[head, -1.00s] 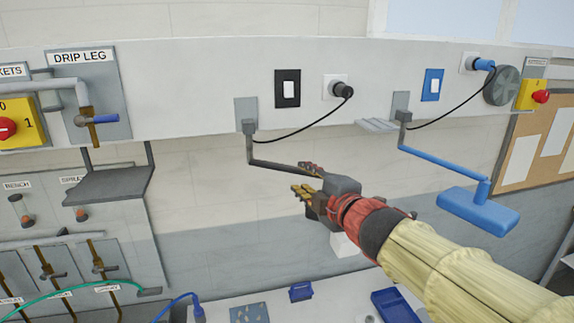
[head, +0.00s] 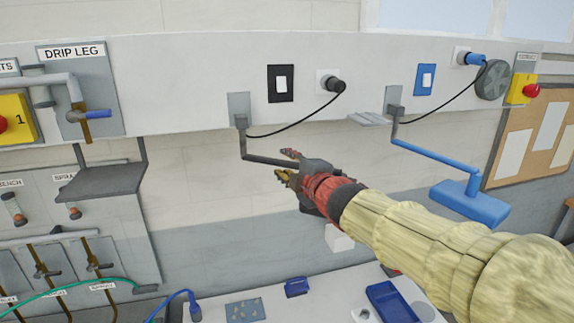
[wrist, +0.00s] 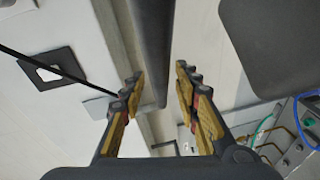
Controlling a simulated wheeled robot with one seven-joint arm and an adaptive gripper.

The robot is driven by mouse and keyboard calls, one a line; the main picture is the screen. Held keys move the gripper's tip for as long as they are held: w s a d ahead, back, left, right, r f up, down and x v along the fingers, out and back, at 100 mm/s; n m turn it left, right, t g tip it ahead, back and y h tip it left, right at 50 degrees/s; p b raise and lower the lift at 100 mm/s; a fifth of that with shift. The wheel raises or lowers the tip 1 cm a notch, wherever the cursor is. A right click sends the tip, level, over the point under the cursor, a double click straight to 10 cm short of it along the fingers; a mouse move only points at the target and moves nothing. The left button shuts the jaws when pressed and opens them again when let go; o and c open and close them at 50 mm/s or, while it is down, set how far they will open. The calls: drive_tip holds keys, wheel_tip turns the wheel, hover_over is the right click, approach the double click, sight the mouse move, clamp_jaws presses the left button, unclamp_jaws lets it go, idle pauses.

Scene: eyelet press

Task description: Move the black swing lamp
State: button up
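The black swing lamp hangs from a grey wall plate, and its dark arm (head: 258,159) runs right behind my gripper. My gripper (head: 284,164) is at this arm, with one finger above it and one below it in the head view. In the wrist view, the dark lamp tube (wrist: 153,45) lies in the gap between the open fingers (wrist: 158,80). I see no clear contact, and how deep the tube sits is hard to tell. A large dark block (wrist: 275,40) at the upper right looks like the lamp head.
A blue swing lamp (head: 470,203) hangs to the right, near my arm. A black cord runs from the socket (head: 329,84) to the black lamp's mount. A grey shelf (head: 103,181) juts out at left. A bench with a blue tray (head: 388,300) is below.

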drive_tip(key=shift+c, duration=1.2)
clamp_jaws()
drive_tip(key=shift+f, duration=0.1)
